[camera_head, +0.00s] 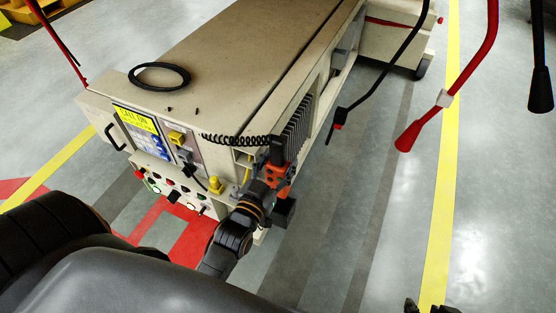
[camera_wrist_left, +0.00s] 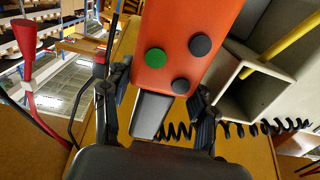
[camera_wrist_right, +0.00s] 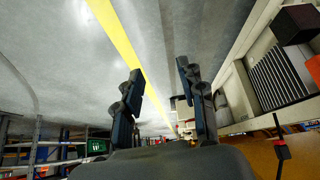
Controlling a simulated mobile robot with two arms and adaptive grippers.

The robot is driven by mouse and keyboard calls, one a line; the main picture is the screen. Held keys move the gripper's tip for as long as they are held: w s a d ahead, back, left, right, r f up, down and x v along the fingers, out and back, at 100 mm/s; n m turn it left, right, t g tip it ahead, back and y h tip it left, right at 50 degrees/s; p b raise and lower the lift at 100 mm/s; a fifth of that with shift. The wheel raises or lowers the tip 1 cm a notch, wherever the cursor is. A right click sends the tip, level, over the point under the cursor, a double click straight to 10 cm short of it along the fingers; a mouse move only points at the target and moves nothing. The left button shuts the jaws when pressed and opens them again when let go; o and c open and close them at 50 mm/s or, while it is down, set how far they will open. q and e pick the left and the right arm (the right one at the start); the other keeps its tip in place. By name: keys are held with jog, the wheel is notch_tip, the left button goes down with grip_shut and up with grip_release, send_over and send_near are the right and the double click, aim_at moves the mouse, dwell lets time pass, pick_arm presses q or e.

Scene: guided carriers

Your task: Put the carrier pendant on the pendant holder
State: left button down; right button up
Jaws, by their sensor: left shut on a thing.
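The orange carrier pendant (camera_head: 277,174) is in my left gripper (camera_head: 270,183), beside the right front corner of the beige carrier. The left wrist view shows its orange face with a green button and several dark buttons (camera_wrist_left: 180,50). My left gripper (camera_wrist_left: 162,88) is shut on the pendant's dark lower part. A beige open-topped box (camera_wrist_left: 290,88), which looks like the pendant holder, is just right of the pendant, apart from it in that view. It also shows in the head view (camera_head: 243,157). My right gripper (camera_wrist_right: 160,90) is open and empty; its tips show at the head view's bottom edge (camera_head: 430,307).
A black coiled cable (camera_head: 235,139) runs from the carrier (camera_head: 230,50) to the pendant. A yellow rod (camera_wrist_left: 283,48) crosses the box. Red and black levers (camera_head: 407,137) hang at the right. The floor (camera_head: 380,220) right of the carrier is clear.

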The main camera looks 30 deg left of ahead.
aim_at(275, 185)
pick_arm(q)
jog(key=shift+f+b, duration=0.55)
jog(key=shift+f, duration=0.35)
jog(key=shift+f+b, duration=0.5)
jog(key=shift+f, duration=0.35)
jog(key=shift+f+b, duration=0.3)
jog(key=shift+f, duration=0.3)
jog(key=shift+f+b, duration=0.3)
jog(key=shift+f, duration=0.15)
pick_arm(e)
jog(key=w+a+r+t+y, duration=0.3)
jog(key=w+a+r+t, duration=0.1)
jog(key=w+r+t, duration=0.6)
pick_arm(q)
jog(key=shift+f+b, duration=0.55)
jog(key=shift+f, duration=0.35)
jog(key=shift+f+b, duration=0.55)
jog(key=shift+f, duration=0.9)
jog(key=shift+f+b, duration=0.45)
jog(key=shift+b, duration=0.1)
jog(key=shift+f, duration=0.45)
pick_arm(e)
notch_tip(275, 185, up, 16)
jog(key=s+a+t+y, duration=0.2)
jog(key=t+y, duration=0.1)
jog(key=t, duration=0.6)
jog(key=shift+n, duration=0.4)
